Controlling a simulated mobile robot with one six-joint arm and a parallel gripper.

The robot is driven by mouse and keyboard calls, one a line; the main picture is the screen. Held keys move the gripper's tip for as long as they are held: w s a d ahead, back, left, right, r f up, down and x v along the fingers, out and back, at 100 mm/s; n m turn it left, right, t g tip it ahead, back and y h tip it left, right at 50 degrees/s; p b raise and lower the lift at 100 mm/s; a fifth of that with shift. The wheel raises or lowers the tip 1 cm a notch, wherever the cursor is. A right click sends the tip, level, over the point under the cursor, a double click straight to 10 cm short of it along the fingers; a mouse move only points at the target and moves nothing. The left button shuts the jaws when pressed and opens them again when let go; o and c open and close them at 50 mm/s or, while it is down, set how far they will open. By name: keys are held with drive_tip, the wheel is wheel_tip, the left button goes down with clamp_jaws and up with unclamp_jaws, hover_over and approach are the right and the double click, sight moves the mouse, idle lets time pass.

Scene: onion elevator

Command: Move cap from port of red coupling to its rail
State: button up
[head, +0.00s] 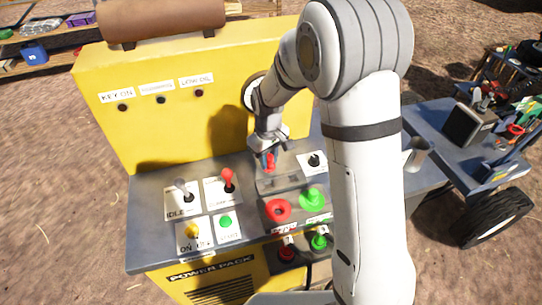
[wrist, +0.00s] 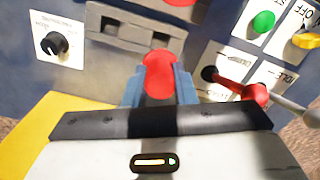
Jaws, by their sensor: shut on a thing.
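My gripper (head: 269,155) is shut on a small red cap (head: 270,164). The wrist view shows the cap (wrist: 159,75) between the two blue fingertips. The gripper points down over the panel, at a grey raised rail (head: 278,184) with slot-like recesses. The rail also shows in the wrist view (wrist: 135,38), just beyond the cap. I cannot tell whether cap and rail touch. The red coupling (head: 278,210) is a red ring with a dark open port, in front of the rail. Only a red edge shows at the top of the wrist view.
A green coupling (head: 313,198) with a green knob-like top stands right of the red one. A red-handled lever (head: 228,180), an idle lever (head: 181,186), a green button (head: 225,221) and a yellow switch (head: 192,231) lie left. A black knob (head: 315,160) is right.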

drive_tip(key=shift+f+b, duration=2.1)
drive_tip(key=shift+f, duration=1.05)
drive_tip(key=shift+f+b, duration=1.15)
drive_tip(key=shift+b, duration=0.15)
idle(0.6)
drive_tip(key=o, duration=1)
drive_tip(key=shift+o, duration=0.7)
drive_tip(key=o, duration=0.3)
drive_tip(key=shift+r, duration=0.2)
